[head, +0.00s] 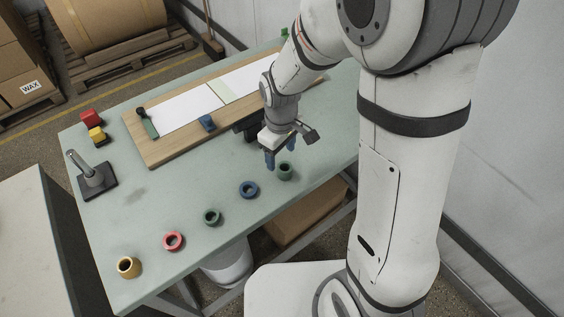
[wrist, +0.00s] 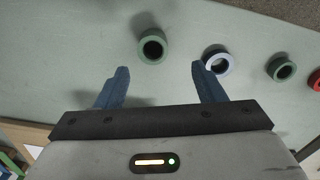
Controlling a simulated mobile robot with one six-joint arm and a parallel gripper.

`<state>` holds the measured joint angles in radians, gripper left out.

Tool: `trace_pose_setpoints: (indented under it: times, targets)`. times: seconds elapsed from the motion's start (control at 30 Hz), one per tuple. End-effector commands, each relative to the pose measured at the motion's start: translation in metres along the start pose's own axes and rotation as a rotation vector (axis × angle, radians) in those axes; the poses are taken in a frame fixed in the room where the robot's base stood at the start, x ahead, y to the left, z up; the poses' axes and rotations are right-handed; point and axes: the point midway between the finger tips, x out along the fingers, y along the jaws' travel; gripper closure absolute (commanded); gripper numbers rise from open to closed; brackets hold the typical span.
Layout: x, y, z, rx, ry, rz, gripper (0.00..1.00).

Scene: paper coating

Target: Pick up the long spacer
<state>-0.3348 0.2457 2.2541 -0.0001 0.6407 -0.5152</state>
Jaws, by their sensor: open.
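Several ring-shaped spacers stand in a row along the table's near edge. The green one at the row's right end (head: 285,174) looks taller than the others and may be the long spacer; no label shows. It also shows in the wrist view (wrist: 152,58), just beyond the fingertips and roughly between them. My gripper (head: 280,157) is open and empty, with blue fingers pointing down just above and beside this spacer. The open fingers also show in the wrist view (wrist: 160,70). They look apart from the spacer; exact height is hard to tell.
A wooden board (head: 160,153) with white paper lies behind. A stand (head: 97,185) is at left. The green tabletop (head: 165,205) between is clear.

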Motion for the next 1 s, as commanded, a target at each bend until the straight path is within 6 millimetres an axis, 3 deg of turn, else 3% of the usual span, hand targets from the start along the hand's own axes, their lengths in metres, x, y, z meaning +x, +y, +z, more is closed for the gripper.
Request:
trace_pose_setpoints:
  times: [0.6,0.93,1.0]
  targets:
    - [0.07,0.007,0.006,-0.004,-0.004,-0.002,0.37]
    - [0.076,0.007,0.006,-0.004,-0.001,0.0,0.37]
    - [0.076,0.007,0.005,-0.004,-0.001,0.0,0.42]
